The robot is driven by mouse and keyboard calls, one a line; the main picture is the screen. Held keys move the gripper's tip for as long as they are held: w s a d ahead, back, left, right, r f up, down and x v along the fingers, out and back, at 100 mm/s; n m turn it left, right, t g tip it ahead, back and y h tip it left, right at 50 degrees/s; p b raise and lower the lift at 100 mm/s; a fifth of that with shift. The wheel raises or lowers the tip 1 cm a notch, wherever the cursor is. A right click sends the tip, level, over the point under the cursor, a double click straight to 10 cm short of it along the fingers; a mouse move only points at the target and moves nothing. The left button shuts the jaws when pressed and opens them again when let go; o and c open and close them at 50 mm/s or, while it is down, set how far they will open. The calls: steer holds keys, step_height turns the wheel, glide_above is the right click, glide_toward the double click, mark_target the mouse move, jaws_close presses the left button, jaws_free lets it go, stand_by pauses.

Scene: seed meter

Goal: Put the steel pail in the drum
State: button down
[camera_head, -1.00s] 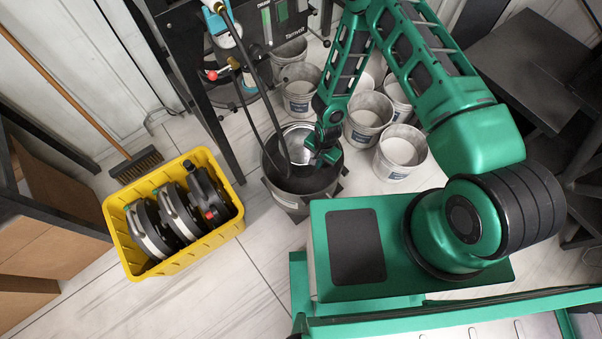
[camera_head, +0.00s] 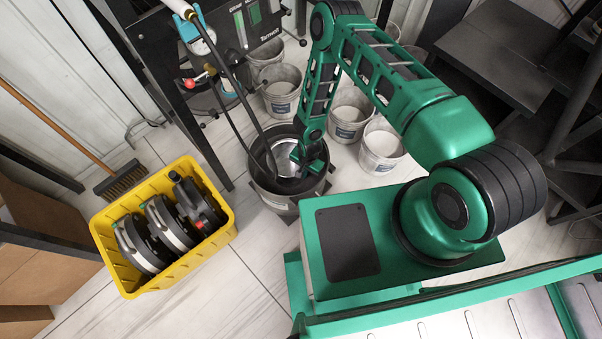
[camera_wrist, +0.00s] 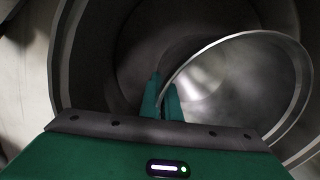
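The steel pail (camera_head: 284,153) is a shiny metal bucket inside the mouth of the dark round drum (camera_head: 268,197), tilted in the head view. My gripper (camera_head: 303,156) reaches down into the drum at the pail's right side. In the wrist view my gripper's green fingers (camera_wrist: 163,98) are close together on the left part of the pail's thin bright rim (camera_wrist: 263,35). The drum's curved wall (camera_wrist: 85,65) surrounds them. The pail's bottom is hidden, so I cannot tell whether it touches the drum floor.
Dark hoses (camera_head: 235,75) from the pump stand hang into the drum beside the pail. Several plastic buckets (camera_head: 381,148) stand behind and right of it. A yellow crate (camera_head: 128,283) with reels stands at the left, near a broom (camera_head: 122,180). Clear floor lies between crate and drum.

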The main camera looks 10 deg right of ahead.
steer(key=c, duration=2)
jaws_free()
steer(key=shift+f, duration=0.1)
step_height(320, 180, up, 12)
steer(key=shift+s+d, duration=0.35)
